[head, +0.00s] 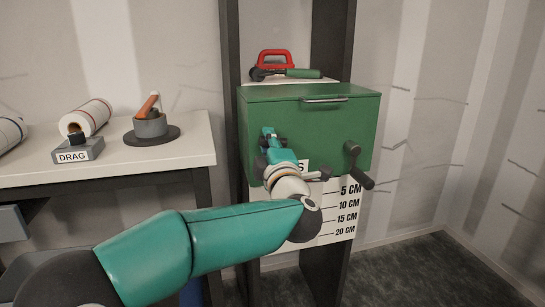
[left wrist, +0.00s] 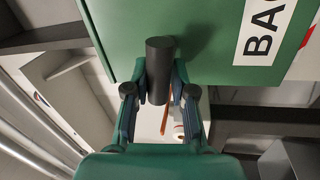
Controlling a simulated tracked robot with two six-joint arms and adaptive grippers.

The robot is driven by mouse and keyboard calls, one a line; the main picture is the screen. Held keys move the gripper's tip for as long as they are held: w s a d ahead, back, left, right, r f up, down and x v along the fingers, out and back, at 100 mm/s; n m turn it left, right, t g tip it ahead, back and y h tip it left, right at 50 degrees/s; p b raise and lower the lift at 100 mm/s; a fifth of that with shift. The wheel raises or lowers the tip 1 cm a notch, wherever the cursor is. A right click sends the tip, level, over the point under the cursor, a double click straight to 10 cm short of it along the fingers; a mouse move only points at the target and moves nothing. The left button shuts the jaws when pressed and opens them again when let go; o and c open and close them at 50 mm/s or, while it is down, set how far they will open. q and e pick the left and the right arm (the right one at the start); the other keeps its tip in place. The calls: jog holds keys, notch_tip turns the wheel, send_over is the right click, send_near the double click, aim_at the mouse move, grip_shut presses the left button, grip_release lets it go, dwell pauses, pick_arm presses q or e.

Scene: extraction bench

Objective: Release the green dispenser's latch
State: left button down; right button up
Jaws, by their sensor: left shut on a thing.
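The green dispenser (head: 315,120) is a box mounted between dark uprights, with a silver handle (head: 325,99) along the top of its front. Its face (left wrist: 205,45) fills the top of the left wrist view, with part of a "BAG" label. My left gripper (head: 269,137) is at the left part of the front. In the left wrist view, its fingers (left wrist: 160,88) are shut on a dark cylindrical latch handle (left wrist: 160,62) that sticks out from the dispenser. My gripper hides this handle in the head view. My right gripper is not in view.
A dark crank lever (head: 358,165) sticks out at the dispenser's right. A red-and-green handled tool (head: 278,66) lies above it. A centimetre scale (head: 344,213) hangs below.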

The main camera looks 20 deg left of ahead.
pick_arm(q)
jog(key=shift+w+d+f+n+b, duration=0.1)
jog(key=shift+d+f+n+b, duration=0.05)
jog(key=shift+n+b, duration=0.35)
jog(key=shift+d+f+n+b, duration=0.1)
jog(key=shift+n+b, duration=0.25)
jog(key=shift+n, duration=0.25)
jog(key=c, duration=1.1)
grip_release()
jog(key=shift+o, duration=0.6)
jog(key=shift+a, duration=0.1)
jog(key=v, duration=1.2)
